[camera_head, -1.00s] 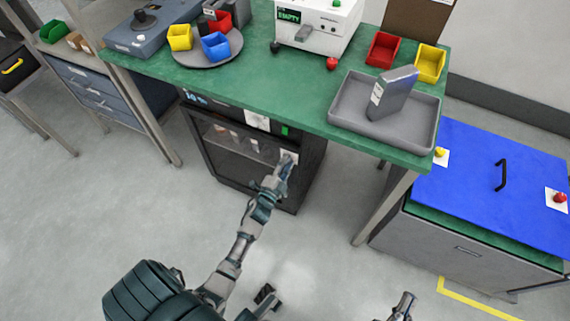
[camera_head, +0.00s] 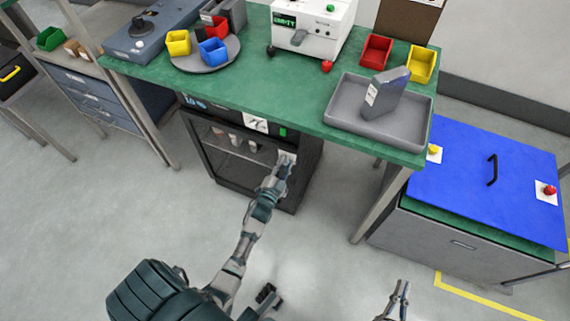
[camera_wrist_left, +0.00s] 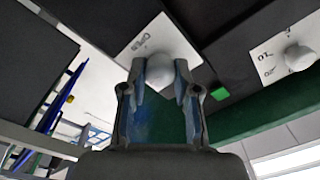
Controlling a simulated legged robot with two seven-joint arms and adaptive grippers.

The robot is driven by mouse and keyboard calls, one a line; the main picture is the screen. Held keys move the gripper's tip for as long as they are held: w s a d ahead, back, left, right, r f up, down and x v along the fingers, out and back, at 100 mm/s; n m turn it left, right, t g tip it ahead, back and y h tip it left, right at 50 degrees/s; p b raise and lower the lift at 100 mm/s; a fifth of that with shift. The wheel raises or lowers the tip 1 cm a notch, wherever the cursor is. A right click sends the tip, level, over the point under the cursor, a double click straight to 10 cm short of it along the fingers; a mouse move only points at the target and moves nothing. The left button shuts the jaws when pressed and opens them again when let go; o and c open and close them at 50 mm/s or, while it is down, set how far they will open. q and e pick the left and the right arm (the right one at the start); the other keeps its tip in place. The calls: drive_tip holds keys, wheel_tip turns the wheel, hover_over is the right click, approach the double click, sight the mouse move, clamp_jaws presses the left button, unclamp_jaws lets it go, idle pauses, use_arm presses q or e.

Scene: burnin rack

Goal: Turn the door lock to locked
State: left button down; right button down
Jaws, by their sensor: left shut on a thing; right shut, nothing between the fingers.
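The dark cabinet with a glass door (camera_head: 240,172) stands under the green bench. The lock's white plate (camera_head: 288,157) is at the upper right of the door. In the left wrist view, the round pale lock knob (camera_wrist_left: 158,68) sits on this plate (camera_wrist_left: 143,42), with lettering that seems to read OPEN. My left gripper (camera_head: 281,171) reaches the plate; in the wrist view its fingertips (camera_wrist_left: 160,82) are shut on the knob, one on either side. A pointer on the knob cannot be made out. My right gripper (camera_head: 403,289) is shut and empty at the bottom, away from the cabinet.
A second white plate (camera_head: 255,123) has its own knob (camera_wrist_left: 298,57). A green indicator (camera_wrist_left: 220,94) is near it. The green bench top (camera_head: 285,95) overhangs the cabinet and holds a grey tray (camera_head: 340,122). A blue-lidded chest (camera_head: 470,205) stands right. The floor in front is clear.

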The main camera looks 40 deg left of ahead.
use_arm(q)
drive_tip(key=shift+s+a+f, duration=0.15)
drive_tip(key=shift+a+f, duration=0.1)
drive_tip(key=shift+f, duration=0.1)
drive_tip(key=c, duration=0.9)
unclamp_jaws()
drive_tip(key=shift+o, duration=0.2)
use_arm(e)
drive_tip(key=shift+a, duration=0.3)
use_arm(q)
drive_tip(key=shift+s+d, duration=0.15)
drive_tip(key=shift+s, duration=0.1)
drive_tip(key=v, duration=1.1)
use_arm(e)
drive_tip(key=shift+d, duration=0.1)
use_arm(q)
drive_tip(key=shift+s, duration=0.1)
